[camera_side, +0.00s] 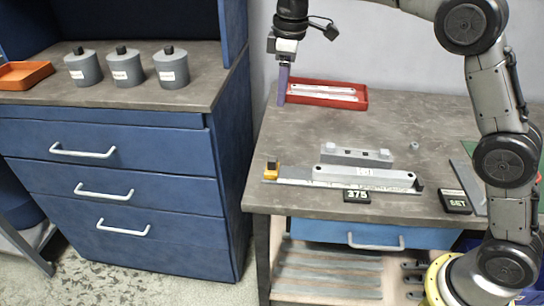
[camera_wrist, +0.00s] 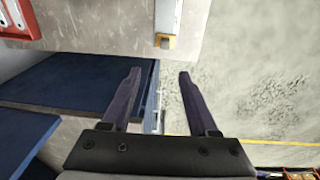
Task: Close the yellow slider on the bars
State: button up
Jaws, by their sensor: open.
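The yellow slider (camera_side: 272,170) sits at the left end of a grey ruled rail (camera_side: 300,181) near the front of the workbench. A light grey bar (camera_side: 350,173) lies along this rail, to the right of the slider with a gap between them. The slider also shows at the top of the wrist view (camera_wrist: 165,41), at the end of the rail. My gripper (camera_side: 283,92) is above the back left of the bench, pointing down, well apart from the slider. In the wrist view its two dark fingers (camera_wrist: 158,75) are spread with nothing between them.
A red tray (camera_side: 362,98) with light bars stands at the back. A grey block (camera_side: 345,155) lies behind the rail. A "375" display (camera_side: 357,196) and a "SET" plate (camera_side: 455,201) are in front and right. A blue cabinet (camera_side: 120,190) with several lidded pots stands left.

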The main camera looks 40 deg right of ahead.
jog(key=g, duration=0.1)
send_over(273, 159)
notch_tip(273, 159, down, 7)
notch_tip(273, 159, down, 14)
jog(key=shift+a+r, duration=0.1)
jog(key=shift+r, duration=0.15)
jog(key=shift+c, duration=0.3)
grip_shut()
jog(key=shift+r, duration=0.1)
dwell(1.0)
